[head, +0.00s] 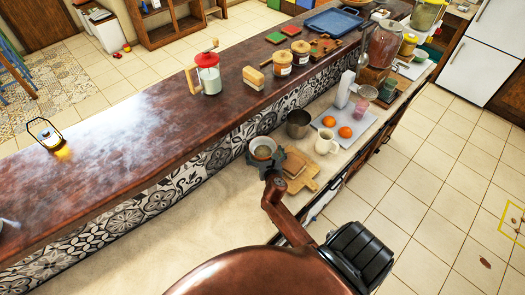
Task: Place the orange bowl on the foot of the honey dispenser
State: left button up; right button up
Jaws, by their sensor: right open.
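A small bowl (262,148) with a pale rim and brownish-orange inside sits on the lower counter against the tiled wall. It is the likeliest orange bowl, though its colour is hard to tell. My right gripper (268,161) is open, with its dark fingers at the bowl's near side. I cannot tell whether they touch it. A large glass dispenser with amber-brown contents (384,45), probably the honey dispenser, stands at the far end of the counter. Its foot is partly hidden by things in front. My left gripper is not in view.
Close to the right gripper are a cutting board (309,185) with bread, a metal pot (298,124) and a white mug (326,143). Beyond them, oranges (345,132) lie on a pale board near a white carton (345,89). The raised bar (140,130) runs alongside.

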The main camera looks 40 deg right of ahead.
jog(key=shift+w+d+f, duration=0.15)
jog(key=shift+w+d, duration=0.1)
jog(key=shift+w, duration=0.15)
jog(key=c, duration=1.1)
